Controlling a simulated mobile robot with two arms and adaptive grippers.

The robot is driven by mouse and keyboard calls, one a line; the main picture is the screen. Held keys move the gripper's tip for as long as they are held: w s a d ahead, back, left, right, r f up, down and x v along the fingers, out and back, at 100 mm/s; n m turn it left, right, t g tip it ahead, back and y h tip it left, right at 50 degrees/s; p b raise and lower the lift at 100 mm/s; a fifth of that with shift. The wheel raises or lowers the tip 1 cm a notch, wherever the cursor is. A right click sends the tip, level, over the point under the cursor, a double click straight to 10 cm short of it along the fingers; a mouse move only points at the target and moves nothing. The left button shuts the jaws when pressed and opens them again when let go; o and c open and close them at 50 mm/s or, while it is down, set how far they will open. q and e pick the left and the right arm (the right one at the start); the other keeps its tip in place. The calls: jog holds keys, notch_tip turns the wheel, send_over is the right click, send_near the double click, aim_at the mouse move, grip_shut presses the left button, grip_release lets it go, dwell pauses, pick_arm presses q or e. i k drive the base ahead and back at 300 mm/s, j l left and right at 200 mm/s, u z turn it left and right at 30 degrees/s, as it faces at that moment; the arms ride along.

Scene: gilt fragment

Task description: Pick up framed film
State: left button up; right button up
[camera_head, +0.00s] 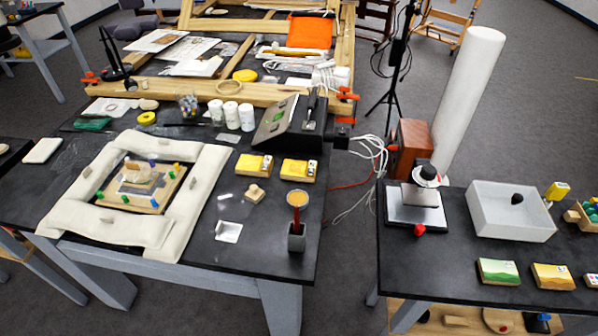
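Neither of my grippers shows in the head view. I cannot tell for sure which thing is the framed film. A small flat white square (228,232) lies on the dark left table, right of the padded ring, and could be it. Another small pale flat piece (228,138) lies farther back, in front of the white jars. On the left table, a square ring of cream padded rolls (185,222) surrounds a wooden board (150,202) with a stepped block and several coloured pegs.
Yellow boxes (254,165), a dark holder (297,238) with a red-handled tool, and a slanted black device (285,122) stand on the left table. The right table (440,268) holds a white bin (512,212) and a scale-like device (416,207). A floor gap separates the tables.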

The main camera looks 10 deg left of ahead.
aim_at(225, 232)
jog(key=k+l+u, duration=0.45)
jog(key=k+u, duration=0.15)
jog(key=k, duration=0.2)
